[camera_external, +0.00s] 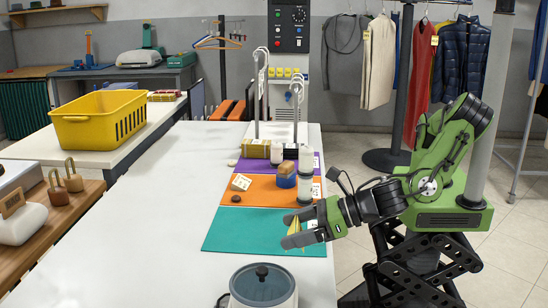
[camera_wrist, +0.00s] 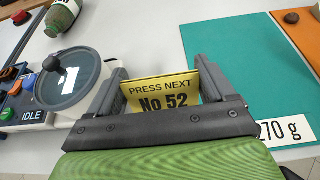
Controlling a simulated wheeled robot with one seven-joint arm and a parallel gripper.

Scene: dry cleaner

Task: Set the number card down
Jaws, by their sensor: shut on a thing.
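The number card (camera_wrist: 160,93) is yellow and reads "PRESS NEXT No 52" in the wrist view. My gripper (camera_wrist: 160,85) is shut on it, with a grey finger at each side of the card. In the external view my gripper (camera_external: 295,232) is over the right part of the teal mat (camera_external: 232,230), and a little of the yellow card (camera_external: 291,220) shows between the fingers. I cannot tell whether the card touches the surface below.
A lidded pot-like device (camera_external: 262,287) stands at the table's near end; the wrist view shows its control panel marked "IDLE" (camera_wrist: 32,115). Orange (camera_external: 262,192) and purple mats lie beyond. The white table's left side (camera_external: 150,220) is clear.

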